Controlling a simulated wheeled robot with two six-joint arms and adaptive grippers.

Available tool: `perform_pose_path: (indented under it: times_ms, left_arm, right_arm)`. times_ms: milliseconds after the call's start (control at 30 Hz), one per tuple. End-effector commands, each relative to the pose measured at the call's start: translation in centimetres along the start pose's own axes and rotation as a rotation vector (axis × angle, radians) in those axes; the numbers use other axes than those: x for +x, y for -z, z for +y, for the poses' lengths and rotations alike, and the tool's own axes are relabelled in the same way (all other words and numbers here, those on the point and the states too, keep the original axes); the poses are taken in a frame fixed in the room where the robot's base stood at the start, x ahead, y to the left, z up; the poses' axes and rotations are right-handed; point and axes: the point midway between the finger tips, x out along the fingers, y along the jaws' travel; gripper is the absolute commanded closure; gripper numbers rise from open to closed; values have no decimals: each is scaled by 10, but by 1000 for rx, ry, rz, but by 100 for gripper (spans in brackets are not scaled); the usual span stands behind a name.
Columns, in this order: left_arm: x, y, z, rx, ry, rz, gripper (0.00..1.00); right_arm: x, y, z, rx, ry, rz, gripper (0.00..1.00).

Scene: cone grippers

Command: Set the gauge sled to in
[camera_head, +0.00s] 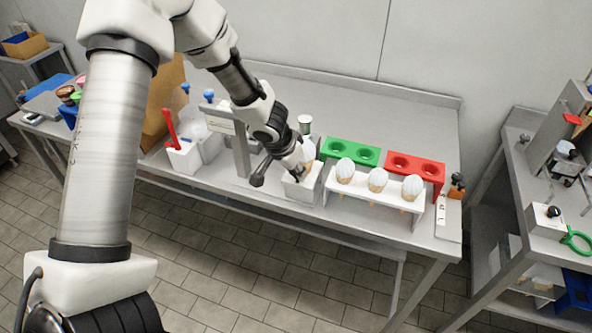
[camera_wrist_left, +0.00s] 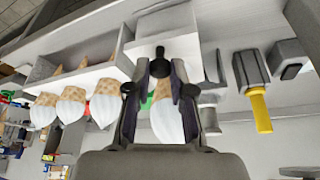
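I cannot single out the gauge sled for certain. A small white box (camera_head: 301,187) at the table's front edge lies under my left gripper (camera_head: 301,170). In the left wrist view a black knob (camera_wrist_left: 158,67) on a white block (camera_wrist_left: 163,22) shows between the tips of my left gripper (camera_wrist_left: 161,72). The fingers stand apart on both sides of the knob; I see no clear contact. A white-topped cone (camera_wrist_left: 166,120) shows behind the fingers. Any scale or marking on the block is too small or hidden to read. My right gripper is out of view.
A white rack (camera_head: 372,196) with three topped cones stands right of the gripper, before a green holder (camera_head: 350,152) and a red holder (camera_head: 431,168). A white box with a red lever (camera_head: 171,130) and a grey post (camera_head: 241,157) stand left.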

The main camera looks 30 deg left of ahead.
Motion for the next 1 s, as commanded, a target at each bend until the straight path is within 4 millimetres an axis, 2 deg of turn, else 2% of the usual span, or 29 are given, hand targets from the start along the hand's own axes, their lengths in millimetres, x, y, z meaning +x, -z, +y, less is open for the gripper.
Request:
perform_pose_path:
  times_ms: [200,333,800,1000]
  left_arm:
    - [0,0,-2,-1,-1,1,100]
    - [-2,-3,-12,-4,0,2,100]
    - [-17,-29,-86,-7,-1,6,100]
    - [-20,-39,-111,-4,1,4,100]
  right_arm:
    - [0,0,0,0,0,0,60]
    - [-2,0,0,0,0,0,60]
    - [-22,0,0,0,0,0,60]
    - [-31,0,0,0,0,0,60]
